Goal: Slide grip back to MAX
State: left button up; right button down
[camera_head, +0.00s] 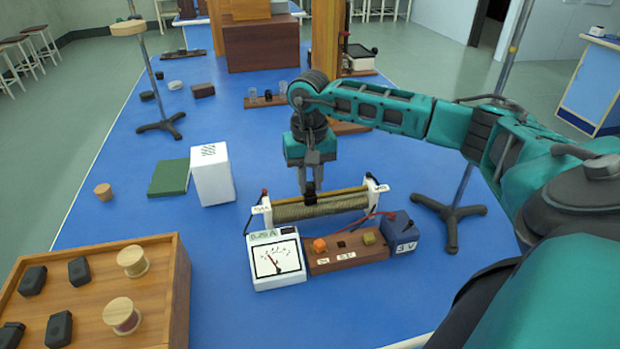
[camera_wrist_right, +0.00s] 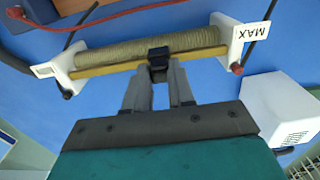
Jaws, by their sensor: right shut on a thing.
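The slide rheostat is a wire-wound coil (camera_head: 330,209) between two white end plates, with a brass rod above it. It also shows in the wrist view (camera_wrist_right: 125,45). The black slide grip (camera_head: 310,198) sits on the rod, a little left of the middle in the head view. The MAX label (camera_wrist_right: 251,31) is at the right end in the wrist view, and the grip (camera_wrist_right: 158,54) is well short of it. My right gripper (camera_head: 311,183) points down from above and is shut on the slide grip. My left gripper is not in view.
A white meter (camera_head: 275,261), a brown block with coloured knobs (camera_head: 345,250) and a blue 3 V supply (camera_head: 400,234) stand in front of the rheostat. A white box (camera_head: 212,176) stands to its left, a stand base (camera_head: 449,214) to its right. A wooden tray (camera_head: 90,290) is at front left.

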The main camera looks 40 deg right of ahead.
jog(key=w+a, duration=0.1)
jog(key=a, duration=0.1)
jog(key=w+a, duration=0.1)
jog(key=a, duration=0.1)
jog(key=w+a, duration=0.1)
jog(key=a, duration=0.1)
jog(key=shift+w+b, duration=0.15)
jog(key=shift+b, duration=0.25)
jog(key=shift+a, duration=0.1)
jog(key=c, duration=1)
grip_release()
jog(key=shift+o, duration=0.2)
jog(key=shift+r, duration=0.1)
jog(key=shift+w+r, duration=0.1)
jog(key=shift+r, duration=0.2)
notch_tip(320, 180, up, 12)
